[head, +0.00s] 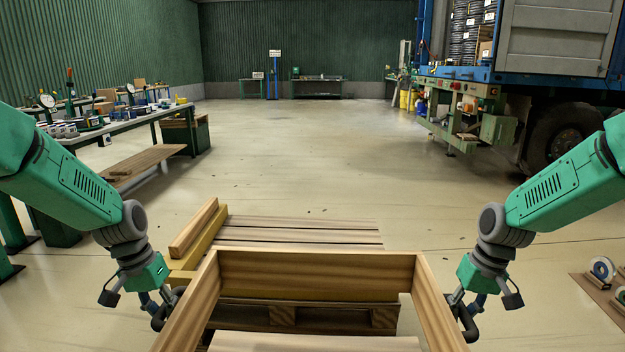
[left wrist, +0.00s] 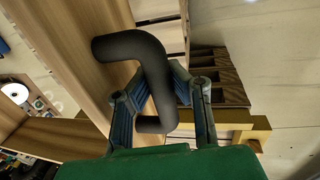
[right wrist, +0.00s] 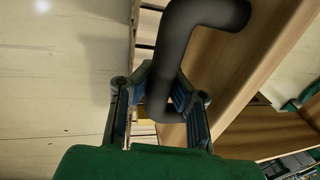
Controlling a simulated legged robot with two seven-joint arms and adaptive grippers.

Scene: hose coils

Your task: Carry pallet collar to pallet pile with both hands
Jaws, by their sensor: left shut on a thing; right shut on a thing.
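The pallet collar (head: 316,268) is an open wooden frame in the low middle of the head view, its near side out of view. My left gripper (head: 163,306) is shut on a dark bent handle (left wrist: 130,45) at the collar's left side. My right gripper (head: 464,308) is shut on a similar handle (right wrist: 205,12) at its right side. The pallet pile (head: 300,232) shows slats beyond the collar's far board and pallet blocks (head: 283,315) below it. The collar hides part of the pile, and I cannot tell whether they touch.
Yellow and brown beams (head: 196,240) lie at the pile's left. A truck (head: 530,90) is at back right. Reels on a board (head: 603,285) lie at right. The middle floor is clear.

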